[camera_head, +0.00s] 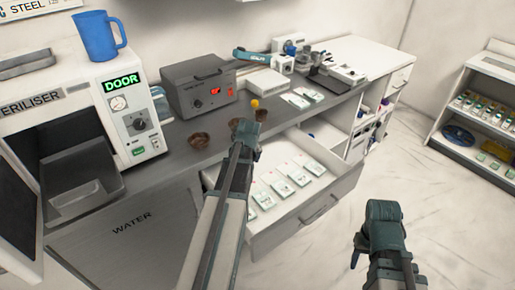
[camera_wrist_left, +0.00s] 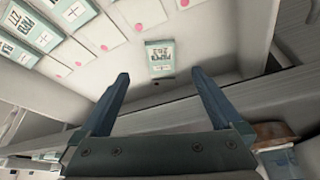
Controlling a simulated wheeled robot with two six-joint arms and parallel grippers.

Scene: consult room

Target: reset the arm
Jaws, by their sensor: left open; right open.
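My left arm reaches up the middle of the head view, and its gripper (camera_head: 244,132) is in front of the counter and over the open drawer (camera_head: 312,212). In the left wrist view the left gripper (camera_wrist_left: 160,73) has its two fingers spread with nothing between them. A small green-and-white packet (camera_wrist_left: 160,58) lies in the drawer just beyond the fingertips. My right gripper (camera_head: 382,212) is at the lower right of the head view, over the floor, open and apart from any object. Its fingertips are hard to make out.
The steriliser (camera_head: 118,105) stands open at left with a blue mug (camera_head: 97,38) on top. Brown bowls (camera_head: 199,141), a yellow ball (camera_head: 254,104) and a grey device (camera_head: 200,88) are on the counter. Shelves (camera_head: 470,150) stand at right; the floor between is clear.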

